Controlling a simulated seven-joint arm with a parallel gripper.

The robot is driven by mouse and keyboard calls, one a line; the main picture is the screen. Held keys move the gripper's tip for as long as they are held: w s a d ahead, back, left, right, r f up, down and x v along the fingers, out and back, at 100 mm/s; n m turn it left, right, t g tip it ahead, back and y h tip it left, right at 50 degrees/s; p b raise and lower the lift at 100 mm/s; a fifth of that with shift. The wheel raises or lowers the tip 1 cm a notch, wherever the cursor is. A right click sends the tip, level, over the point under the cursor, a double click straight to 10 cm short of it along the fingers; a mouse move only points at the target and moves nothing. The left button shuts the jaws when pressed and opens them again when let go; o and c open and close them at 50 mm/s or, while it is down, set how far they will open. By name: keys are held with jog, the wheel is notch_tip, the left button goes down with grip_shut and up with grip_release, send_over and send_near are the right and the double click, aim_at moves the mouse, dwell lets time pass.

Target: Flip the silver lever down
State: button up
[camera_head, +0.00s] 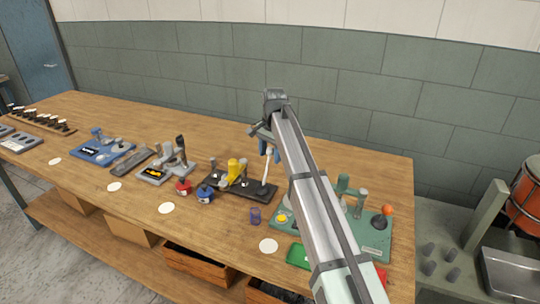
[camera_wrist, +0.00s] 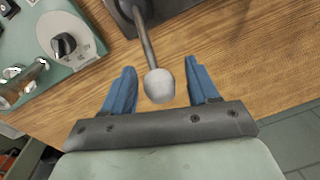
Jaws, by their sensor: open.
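The silver lever (camera_head: 266,170) stands close to upright at the right end of a dark base (camera_head: 239,187) in the head view. It has a grey metal shaft and a pale rounded knob. In the wrist view the knob (camera_wrist: 159,86) sits between the two blue fingers of my gripper (camera_wrist: 159,70), with a gap on each side. The shaft runs up the picture to the dark base. My gripper (camera_head: 270,150) is open around the knob in the head view, where my arm hides part of the area to its right.
A yellow part (camera_head: 235,168) is on the same dark base. A green device with an orange knob (camera_head: 386,210) stands to the right, partly behind my arm.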

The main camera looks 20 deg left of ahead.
jog(key=shift+f, duration=0.45)
jog(key=shift+c, duration=0.3)
grip_shut()
